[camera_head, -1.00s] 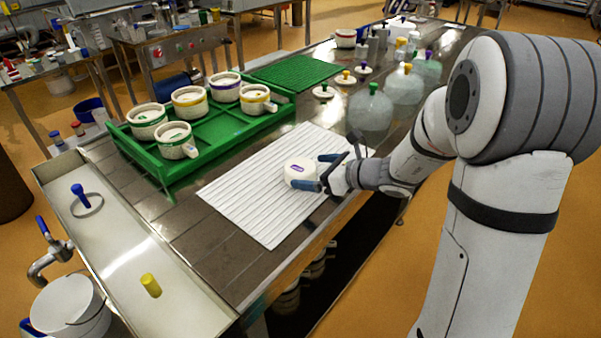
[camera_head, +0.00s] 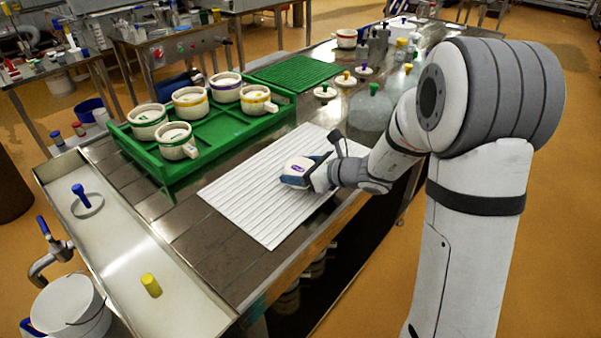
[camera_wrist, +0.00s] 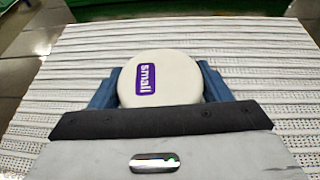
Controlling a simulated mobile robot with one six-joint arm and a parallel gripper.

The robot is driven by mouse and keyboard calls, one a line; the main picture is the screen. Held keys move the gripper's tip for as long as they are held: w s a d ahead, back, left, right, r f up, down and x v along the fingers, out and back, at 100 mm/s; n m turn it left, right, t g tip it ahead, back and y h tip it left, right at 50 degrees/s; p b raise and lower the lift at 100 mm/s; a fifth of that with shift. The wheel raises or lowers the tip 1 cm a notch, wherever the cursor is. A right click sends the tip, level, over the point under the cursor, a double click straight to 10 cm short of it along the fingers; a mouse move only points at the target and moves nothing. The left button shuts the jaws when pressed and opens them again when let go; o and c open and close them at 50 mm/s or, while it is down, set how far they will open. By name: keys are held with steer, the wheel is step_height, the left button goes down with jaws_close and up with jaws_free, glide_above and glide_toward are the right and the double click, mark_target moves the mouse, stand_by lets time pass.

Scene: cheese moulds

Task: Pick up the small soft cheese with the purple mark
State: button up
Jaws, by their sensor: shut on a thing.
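The small soft cheese is a white round with a purple label reading "small" on top; it shows in the wrist view (camera_wrist: 158,82) and in the head view (camera_head: 297,167). My gripper (camera_head: 298,172) is shut on it, with a blue finger on each side in the wrist view (camera_wrist: 160,88). The cheese is over the white ribbed mat (camera_head: 240,205). I cannot tell whether it touches the mat or is slightly above it. Its lower side is hidden.
A green tray (camera_head: 160,165) with several white moulds with coloured bands stands left of the mat. A green mat (camera_head: 290,70) lies behind. Clear domes (camera_head: 368,112) and small knobbed lids (camera_head: 325,91) stand at the back right. A metal trough (camera_head: 120,240) lies at the left.

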mark_target(301, 166)
steer(key=shift+c, duration=0.6)
step_height(301, 166, up, 10)
steer(key=shift+r+p, duration=0.1)
steer(key=shift+p, duration=0.8)
